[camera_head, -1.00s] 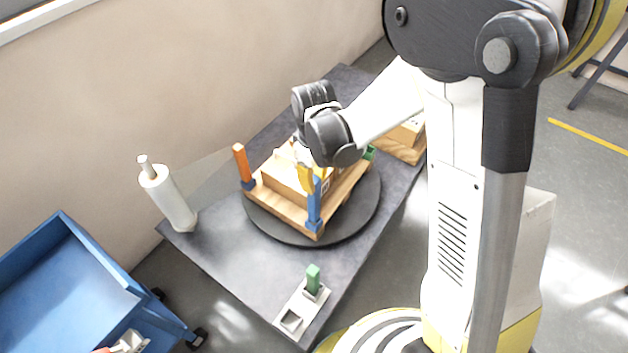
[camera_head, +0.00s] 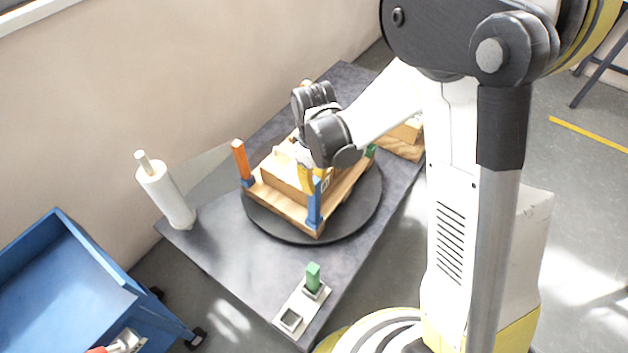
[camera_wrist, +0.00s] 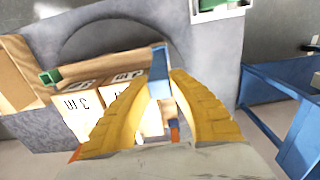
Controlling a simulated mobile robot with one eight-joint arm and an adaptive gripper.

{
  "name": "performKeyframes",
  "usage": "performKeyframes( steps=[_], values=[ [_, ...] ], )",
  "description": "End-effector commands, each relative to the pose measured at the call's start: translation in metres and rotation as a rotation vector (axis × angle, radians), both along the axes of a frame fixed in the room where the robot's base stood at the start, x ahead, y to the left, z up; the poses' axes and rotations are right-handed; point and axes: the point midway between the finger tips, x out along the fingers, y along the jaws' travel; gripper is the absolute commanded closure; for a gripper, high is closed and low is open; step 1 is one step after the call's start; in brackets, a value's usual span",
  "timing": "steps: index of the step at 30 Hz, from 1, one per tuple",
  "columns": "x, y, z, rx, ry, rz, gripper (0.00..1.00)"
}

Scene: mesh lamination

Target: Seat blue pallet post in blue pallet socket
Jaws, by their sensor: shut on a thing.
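The blue pallet post (camera_head: 315,195) stands upright at the near corner of the wooden pallet (camera_head: 283,208), over the blue socket (camera_head: 314,223). Its lower end meets the socket, but I cannot tell how deep it sits. My gripper (camera_head: 306,180) is shut on the post's upper part with its yellow fingers. In the wrist view the blue post (camera_wrist: 159,70) shows between the yellow fingertips (camera_wrist: 160,82). The socket is not clear in the wrist view.
Cartons (camera_head: 285,178) fill the pallet beside my fingers. The pallet sits on a dark round turntable (camera_head: 268,226). An orange post (camera_head: 240,160) stands at the left corner.

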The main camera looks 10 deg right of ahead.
Motion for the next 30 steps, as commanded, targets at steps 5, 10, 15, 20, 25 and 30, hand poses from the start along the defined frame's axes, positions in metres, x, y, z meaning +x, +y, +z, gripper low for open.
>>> performKeyframes(
  steps=[5,10,15,20,25,30],
  values=[
    [0.000,0.000,-0.005,0.000,0.000,0.000,1.00],
    [0.000,0.000,-0.009,0.000,0.000,0.000,1.00],
    [0.000,0.000,-0.013,0.000,0.000,0.000,1.00],
    [0.000,0.000,-0.017,0.000,0.000,0.000,1.00],
    [0.000,0.000,-0.021,0.000,0.000,0.000,1.00],
    [0.000,0.000,-0.026,0.000,0.000,0.000,1.00]
  ],
)
